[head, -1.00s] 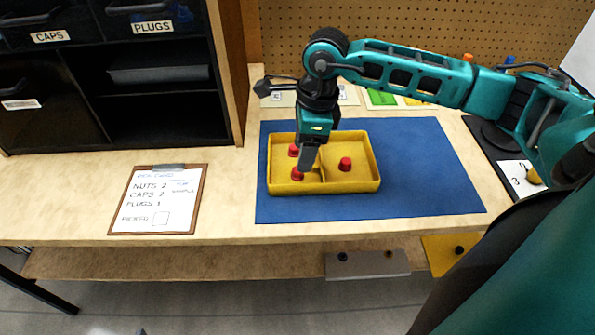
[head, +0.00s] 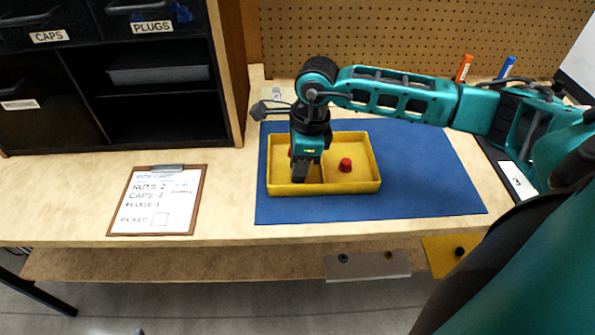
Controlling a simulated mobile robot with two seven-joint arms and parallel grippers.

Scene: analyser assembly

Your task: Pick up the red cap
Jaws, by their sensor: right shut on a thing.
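The yellow tray (head: 374,153) sits on the blue mat. My right gripper (head: 299,174) points down into its left part and is shut on a red cap, which the fingers almost wholly hide. Another red cap (head: 345,165) stands free in the right part of the tray. A sliver of a further red cap (head: 290,151) shows at the left edge of my gripper. My left gripper is not in view.
A clipboard (head: 159,199) with a pick card lies left of the blue mat (head: 430,180). Dark shelving with drawers labelled caps and plugs stands at the back left. Two markers (head: 463,68) stand by the pegboard. The mat right of the tray is clear.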

